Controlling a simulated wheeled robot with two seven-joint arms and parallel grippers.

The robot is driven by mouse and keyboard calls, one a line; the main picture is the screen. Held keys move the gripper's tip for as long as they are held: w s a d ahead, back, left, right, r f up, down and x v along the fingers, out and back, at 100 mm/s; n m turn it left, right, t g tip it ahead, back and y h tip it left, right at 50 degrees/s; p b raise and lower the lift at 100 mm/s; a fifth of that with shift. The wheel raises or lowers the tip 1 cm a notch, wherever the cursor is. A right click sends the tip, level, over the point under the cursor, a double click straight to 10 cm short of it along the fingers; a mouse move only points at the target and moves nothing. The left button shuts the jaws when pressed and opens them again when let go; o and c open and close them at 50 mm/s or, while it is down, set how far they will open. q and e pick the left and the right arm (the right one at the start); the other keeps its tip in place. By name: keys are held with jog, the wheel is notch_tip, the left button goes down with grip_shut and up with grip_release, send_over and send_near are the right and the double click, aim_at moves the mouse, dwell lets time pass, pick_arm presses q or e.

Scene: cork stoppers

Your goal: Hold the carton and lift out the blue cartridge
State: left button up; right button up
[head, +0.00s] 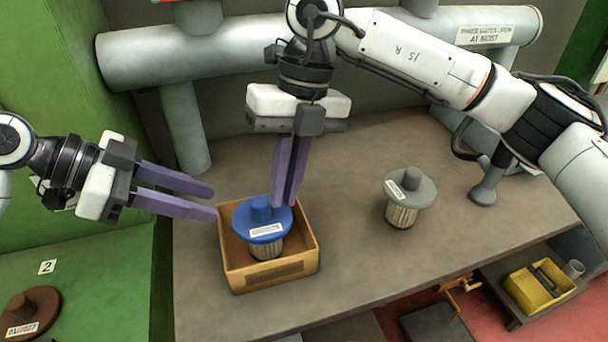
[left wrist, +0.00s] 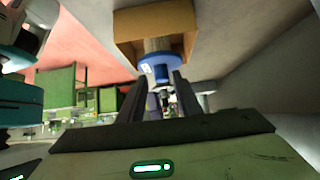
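The blue cartridge (head: 262,228) stands upright in the open tan carton (head: 290,280), its wide cap and knob above a ribbed body. The left wrist view also shows the cartridge (left wrist: 160,66) and carton (left wrist: 150,22). My left gripper (head: 213,202) is open and empty, its purple fingers pointing at the carton's left wall; whether the lower tip touches it I cannot tell. My right gripper (head: 287,205) points down with its fingers together, tips at the right rear of the blue cap, beside the knob. I see nothing between them; contact with the cap is unclear.
A grey cartridge (head: 404,200) stands on the bench (head: 345,235) right of the carton, with bare bench between. A thick pipe (head: 150,55) runs along the back. A brown disc (head: 32,310) lies on the green surface at left. A yellow bin (head: 540,290) sits lower right.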

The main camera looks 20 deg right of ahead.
aim_at(304, 239)
jog(key=w+d+f+h, duration=0.1)
jog(key=d+t, duration=0.1)
jog(key=w+d+f+m+h, duration=0.1)
jog(key=shift+w+d+f+h, duration=0.3)
jog(key=shift+w+d, duration=0.05)
jog(key=shift+d, duration=0.05)
jog(key=shift+d+f, duration=0.1)
jog(key=shift+f, duration=0.25)
notch_tip(304, 239, down, 10)
jog(key=shift+r, duration=0.25)
jog(key=shift+c, duration=0.2)
grip_shut()
pick_arm(q)
jog(key=shift+o, duration=0.2)
